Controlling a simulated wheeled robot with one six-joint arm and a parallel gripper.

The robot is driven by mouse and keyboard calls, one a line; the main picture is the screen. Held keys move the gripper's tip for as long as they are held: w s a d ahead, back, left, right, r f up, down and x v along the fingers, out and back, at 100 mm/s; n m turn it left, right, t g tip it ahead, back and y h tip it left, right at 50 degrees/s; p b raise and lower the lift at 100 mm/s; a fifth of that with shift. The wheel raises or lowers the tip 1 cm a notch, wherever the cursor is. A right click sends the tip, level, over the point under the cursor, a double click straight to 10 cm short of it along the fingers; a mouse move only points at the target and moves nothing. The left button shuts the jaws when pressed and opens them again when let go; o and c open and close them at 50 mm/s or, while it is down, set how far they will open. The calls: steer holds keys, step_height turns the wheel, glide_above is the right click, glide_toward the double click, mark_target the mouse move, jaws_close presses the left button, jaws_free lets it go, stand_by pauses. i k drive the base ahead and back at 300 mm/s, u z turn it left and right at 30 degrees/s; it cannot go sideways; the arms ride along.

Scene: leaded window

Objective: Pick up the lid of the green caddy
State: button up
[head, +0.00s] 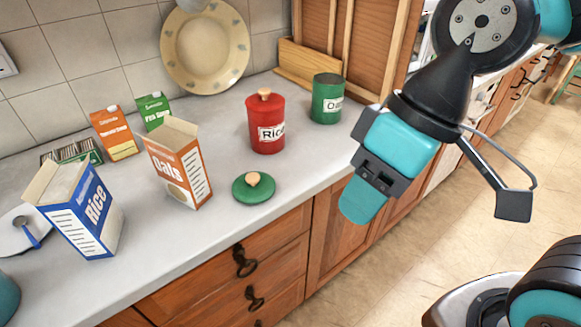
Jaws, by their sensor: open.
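The green lid (254,190) with a wooden knob lies flat on the grey counter near its front edge, knob up. The green caddy (326,99), with a white label, stands upright further back, beside a wooden rack. Its top is uncovered. My gripper (432,199) is open and empty. It hangs in the air to the right of the lid, beyond the counter's front edge and well apart from the lid.
A red Rice caddy (266,124) with its lid on stands just behind the green lid. An Oats box (178,162) stands to its left, and a Rice box (82,212) further left. Smaller cartons (115,134) stand behind. The counter (190,250) is clear in front of the boxes.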

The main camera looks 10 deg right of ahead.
mark_target(252, 187)
steer(key=z, duration=0.25)
steer(key=k, duration=0.65)
steer(key=u, duration=1)
steer(key=i, duration=0.5)
